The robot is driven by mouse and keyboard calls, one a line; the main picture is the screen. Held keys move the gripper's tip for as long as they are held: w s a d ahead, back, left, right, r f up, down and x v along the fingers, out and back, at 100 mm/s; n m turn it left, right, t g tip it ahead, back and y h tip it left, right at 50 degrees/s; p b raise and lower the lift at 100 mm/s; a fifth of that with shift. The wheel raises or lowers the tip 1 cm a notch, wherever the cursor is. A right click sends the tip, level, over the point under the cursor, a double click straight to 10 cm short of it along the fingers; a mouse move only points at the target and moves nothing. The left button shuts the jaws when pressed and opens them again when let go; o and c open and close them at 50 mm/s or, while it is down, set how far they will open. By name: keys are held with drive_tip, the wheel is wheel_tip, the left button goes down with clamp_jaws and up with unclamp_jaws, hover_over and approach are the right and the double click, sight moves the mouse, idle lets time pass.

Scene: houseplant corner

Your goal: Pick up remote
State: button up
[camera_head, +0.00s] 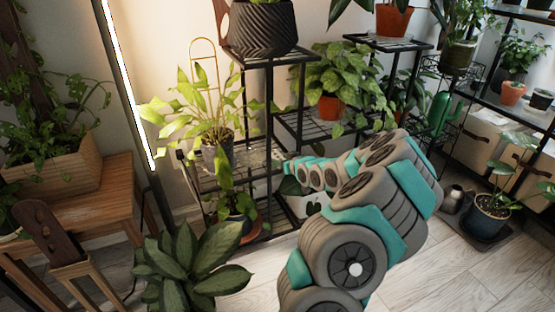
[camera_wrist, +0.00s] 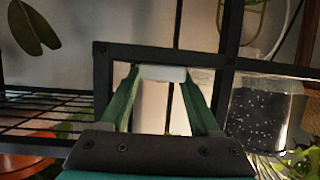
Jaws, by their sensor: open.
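My gripper (camera_wrist: 161,78) is open in the wrist view, with its two green fingers reaching forward beside a black shelf frame. A small whitish block-like thing (camera_wrist: 163,73) shows between the fingertips. It may be the remote, but I cannot tell for sure, nor whether the fingers touch it. In the head view my arm reaches left to the black plant stand, and the gripper end (camera_head: 289,167) is small beside its middle shelf. No remote can be made out clearly in the head view; my arm hides part of the stand.
The black stand's posts and wire shelves (camera_wrist: 50,103) are close around the gripper. A clear pot (camera_wrist: 262,112) stands right of the fingers. A leafy potted plant (camera_head: 215,155) is left of my gripper. A large-leaved plant (camera_head: 190,270) stands in front; floor is free at lower right.

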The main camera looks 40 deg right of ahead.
clamp_jaws()
idle(0.6)
drive_tip(key=shift+r, duration=0.1)
